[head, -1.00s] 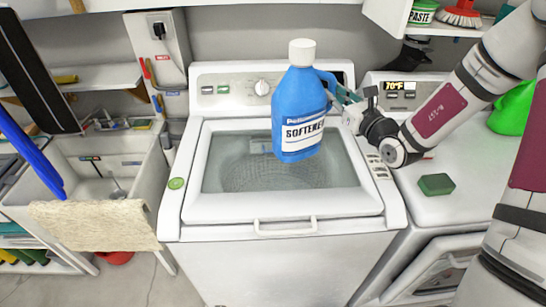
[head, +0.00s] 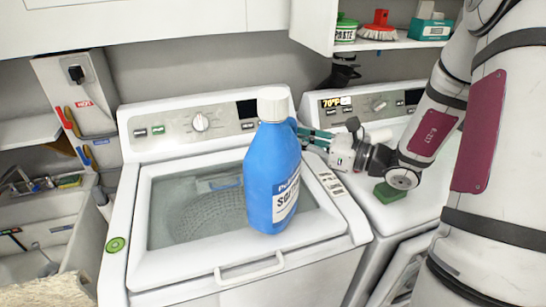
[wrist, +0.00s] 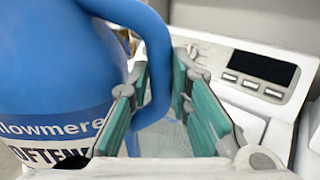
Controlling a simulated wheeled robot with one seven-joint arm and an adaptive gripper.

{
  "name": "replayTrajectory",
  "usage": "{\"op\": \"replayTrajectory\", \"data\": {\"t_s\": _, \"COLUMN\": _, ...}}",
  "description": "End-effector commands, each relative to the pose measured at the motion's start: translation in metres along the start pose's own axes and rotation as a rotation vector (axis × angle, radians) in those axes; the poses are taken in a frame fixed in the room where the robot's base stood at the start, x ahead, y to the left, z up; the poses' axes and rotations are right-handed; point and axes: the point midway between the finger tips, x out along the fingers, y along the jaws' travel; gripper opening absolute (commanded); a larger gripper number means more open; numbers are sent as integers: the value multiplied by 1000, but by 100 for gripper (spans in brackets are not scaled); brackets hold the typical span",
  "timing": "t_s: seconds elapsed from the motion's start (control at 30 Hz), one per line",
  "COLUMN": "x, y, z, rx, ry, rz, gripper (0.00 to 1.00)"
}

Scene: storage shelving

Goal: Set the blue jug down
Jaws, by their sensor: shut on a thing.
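The blue jug (head: 268,175) is a softener bottle with a white cap and a white label. In the head view it is upright, in front of the glass lid of the washing machine (head: 130,270). My gripper (head: 303,134) reaches in from the right and is shut on the jug's handle. In the wrist view the blue jug (wrist: 60,60) fills the left side, and its handle passes between the green finger pads of my gripper (wrist: 158,100). The jug's base appears over the right part of the lid; I cannot tell whether it touches.
A second white machine (head: 405,215) stands to the right with a green sponge (head: 389,192) on top. A sink (head: 40,230) is at the left. A shelf (head: 390,43) above holds a green paste tub (head: 346,29) and a red brush (head: 380,25).

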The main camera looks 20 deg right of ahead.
Motion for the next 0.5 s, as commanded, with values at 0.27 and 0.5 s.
{"op": "replayTrajectory", "data": {"t_s": 0.27, "x": 43, "y": -22, "z": -1, "rx": 0, "ry": -9, "rz": 4, "gripper": 0}}
{"op": "replayTrajectory", "data": {"t_s": 0.5, "x": 82, "y": -44, "z": -5, "rx": 1, "ry": -10, "rz": 3, "gripper": 0}}
